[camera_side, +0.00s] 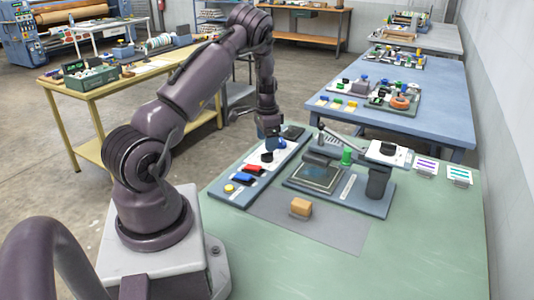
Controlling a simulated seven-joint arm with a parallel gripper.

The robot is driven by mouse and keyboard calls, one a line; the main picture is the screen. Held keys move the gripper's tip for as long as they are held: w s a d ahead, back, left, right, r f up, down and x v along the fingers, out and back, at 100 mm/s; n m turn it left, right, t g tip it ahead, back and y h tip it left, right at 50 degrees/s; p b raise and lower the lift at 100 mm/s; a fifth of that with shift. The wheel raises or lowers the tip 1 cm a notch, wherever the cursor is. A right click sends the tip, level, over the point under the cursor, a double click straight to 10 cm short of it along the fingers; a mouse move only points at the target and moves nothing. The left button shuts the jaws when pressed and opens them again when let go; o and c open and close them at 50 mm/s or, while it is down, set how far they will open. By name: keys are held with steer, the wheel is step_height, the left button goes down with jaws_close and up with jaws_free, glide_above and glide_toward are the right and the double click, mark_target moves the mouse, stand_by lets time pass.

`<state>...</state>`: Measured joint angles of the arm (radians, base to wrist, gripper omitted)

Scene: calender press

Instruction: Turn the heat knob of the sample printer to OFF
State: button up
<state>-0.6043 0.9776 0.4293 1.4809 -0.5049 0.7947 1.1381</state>
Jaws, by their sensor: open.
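The sample printer (340,200) appears to be the blue-grey unit on the green table, with a flat framed plate, a lever and a grey post. A dark round knob (387,148) sits on a white face at the top of its post. The labels are too small to read, so I cannot tell which is the heat knob.
A tan wooden block (301,207) lies on a grey mat (330,232) in front. A green knob (346,157) and the lever (342,139) stand close right of my gripper. The front right tabletop is clear.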

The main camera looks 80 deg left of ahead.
mark_target(267, 156)
step_height(267, 156, down, 5)
steer(key=shift+f, duration=0.15)
steer(key=c, duration=0.9)
